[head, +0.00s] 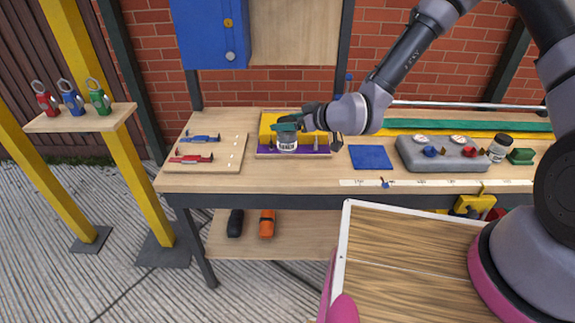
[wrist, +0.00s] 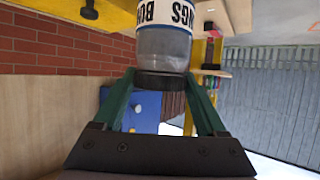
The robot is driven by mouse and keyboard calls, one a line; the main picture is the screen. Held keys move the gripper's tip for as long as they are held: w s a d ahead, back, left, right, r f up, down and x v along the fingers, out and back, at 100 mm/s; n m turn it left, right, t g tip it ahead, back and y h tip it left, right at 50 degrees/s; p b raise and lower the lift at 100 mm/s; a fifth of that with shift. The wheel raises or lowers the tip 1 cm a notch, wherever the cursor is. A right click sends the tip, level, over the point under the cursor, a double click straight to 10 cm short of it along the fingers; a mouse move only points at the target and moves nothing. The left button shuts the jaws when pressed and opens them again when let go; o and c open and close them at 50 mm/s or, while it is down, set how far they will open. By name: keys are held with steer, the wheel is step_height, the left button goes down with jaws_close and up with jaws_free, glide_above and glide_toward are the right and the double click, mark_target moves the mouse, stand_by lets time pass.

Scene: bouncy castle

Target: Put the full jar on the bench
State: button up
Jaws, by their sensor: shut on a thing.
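My gripper (head: 289,126) is shut on a jar (head: 288,142) near its dark lid. In the wrist view the jar (wrist: 163,45) appears upside down between the green fingers, with a white label with dark lettering. The glass between label and lid looks grey and clear; I cannot tell how full it is. The jar is upright in front of a yellow and purple holder (head: 265,151) on the bench (head: 345,180); whether it touches the holder is unclear. A second jar (head: 500,148), dark-lidded and white-labelled, stands at the bench's right.
A blue mat (head: 371,157) lies right of the holder, and a grey box with dials (head: 445,155) beyond it. A wooden board with blue and red tools (head: 208,152) is at the left. A ruler strip (head: 430,183) runs along the front edge. A blue cabinet (head: 210,35) hangs above.

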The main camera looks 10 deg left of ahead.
mark_target(287, 148)
step_height(287, 148, down, 9)
steer(key=shift+f, duration=0.1)
stand_by(0.3)
steer(key=o, duration=1.6)
steer(key=shift+f, duration=0.1)
steer(key=shift+c, duration=0.2)
